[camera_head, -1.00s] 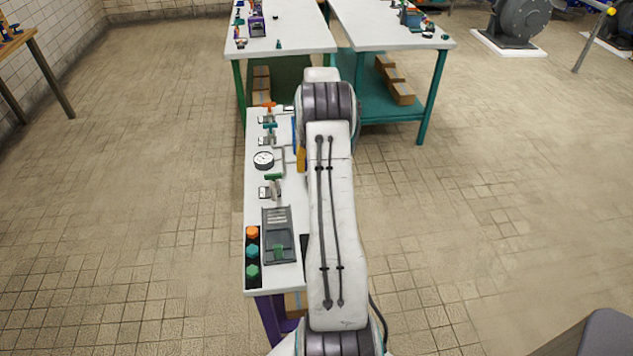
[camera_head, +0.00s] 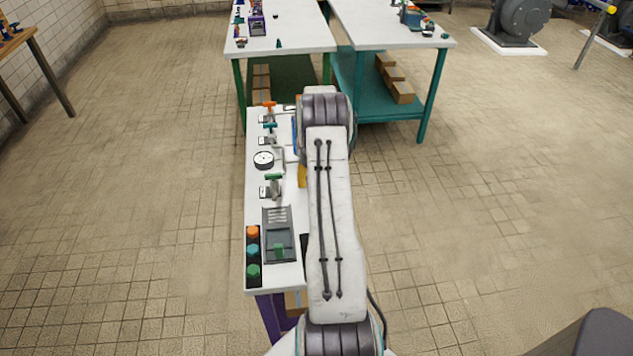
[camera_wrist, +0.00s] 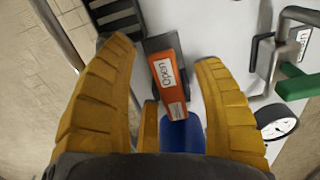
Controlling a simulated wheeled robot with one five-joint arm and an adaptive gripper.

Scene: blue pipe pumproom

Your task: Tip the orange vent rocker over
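The orange rocker (camera_wrist: 168,80) shows in the wrist view, with a white "Open" label on its face and a dark grey end at the top. My gripper (camera_wrist: 162,52) is open, with one yellow finger on each side of the rocker. The rocker appears between the fingers; I cannot tell whether either touches it. A blue part (camera_wrist: 182,135) lies just below the rocker, partly hidden by my gripper. In the head view my arm hides the rocker, and only a bit of yellow finger (camera_head: 302,175) shows beside the arm.
The white panel table (camera_head: 283,283) carries a pressure gauge (camera_head: 263,160), a green-handled valve (camera_head: 273,178), an orange-handled valve (camera_head: 268,105) and a button box (camera_head: 252,251). In the wrist view, the gauge (camera_wrist: 276,122) and a green lever (camera_wrist: 298,86) are right of my gripper.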

